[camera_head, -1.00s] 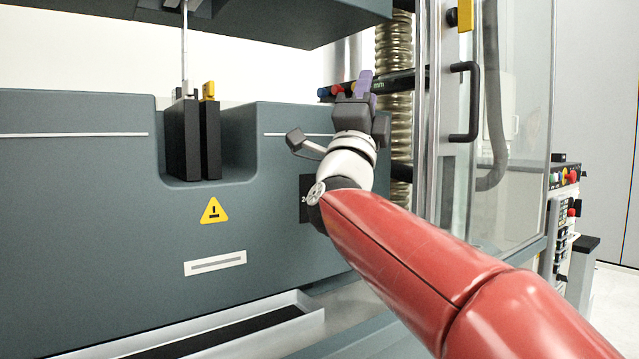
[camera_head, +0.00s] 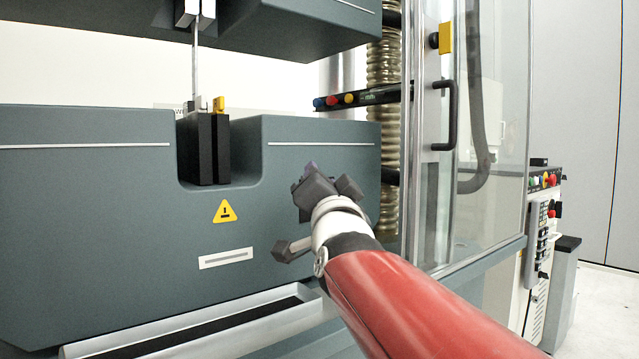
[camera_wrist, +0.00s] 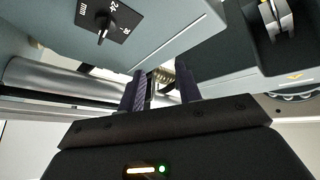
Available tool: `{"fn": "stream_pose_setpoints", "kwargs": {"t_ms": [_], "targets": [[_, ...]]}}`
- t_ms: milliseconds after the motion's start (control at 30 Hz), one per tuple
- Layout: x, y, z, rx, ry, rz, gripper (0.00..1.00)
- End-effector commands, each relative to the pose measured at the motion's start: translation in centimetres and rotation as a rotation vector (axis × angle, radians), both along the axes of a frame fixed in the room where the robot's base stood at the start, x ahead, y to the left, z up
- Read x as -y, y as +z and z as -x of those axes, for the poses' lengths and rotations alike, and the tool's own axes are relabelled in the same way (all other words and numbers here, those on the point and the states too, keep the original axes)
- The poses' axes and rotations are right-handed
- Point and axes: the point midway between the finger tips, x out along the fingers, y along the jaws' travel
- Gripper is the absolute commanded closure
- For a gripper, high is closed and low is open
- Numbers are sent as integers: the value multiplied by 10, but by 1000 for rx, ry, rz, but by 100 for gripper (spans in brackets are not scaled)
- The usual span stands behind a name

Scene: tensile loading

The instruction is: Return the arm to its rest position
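My gripper (camera_head: 308,178) is in front of the grey testing machine's lower housing (camera_head: 90,220), right of the notch, at the end of my red and white arm. In the wrist view its two dark purple fingers (camera_wrist: 160,92) stand apart with nothing between them, so it is open and empty. In the head view its fingers are seen from behind and largely hidden. A thin metal rod (camera_head: 195,70) stands upright between the upper grip (camera_head: 187,12) and the black lower grip (camera_head: 196,150) in the notch.
A glass door with a black handle (camera_head: 447,115) stands right of the machine. A button bar (camera_head: 365,97) lies behind my gripper. A tray (camera_head: 250,322) runs along the front below. A control panel (camera_head: 540,215) is at far right. The wrist view shows a black knob (camera_wrist: 103,30).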

Motion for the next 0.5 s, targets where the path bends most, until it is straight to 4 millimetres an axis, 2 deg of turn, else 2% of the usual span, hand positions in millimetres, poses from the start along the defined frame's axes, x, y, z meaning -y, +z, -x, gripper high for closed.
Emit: {"fn": "stream_pose_setpoints", "kwargs": {"t_ms": [367,433,500], "targets": [[0,-3,1,-12,-1,12,66],[1,-11,3,-38,-2,37,66],[3,-30,9,-102,-7,101,66]]}}
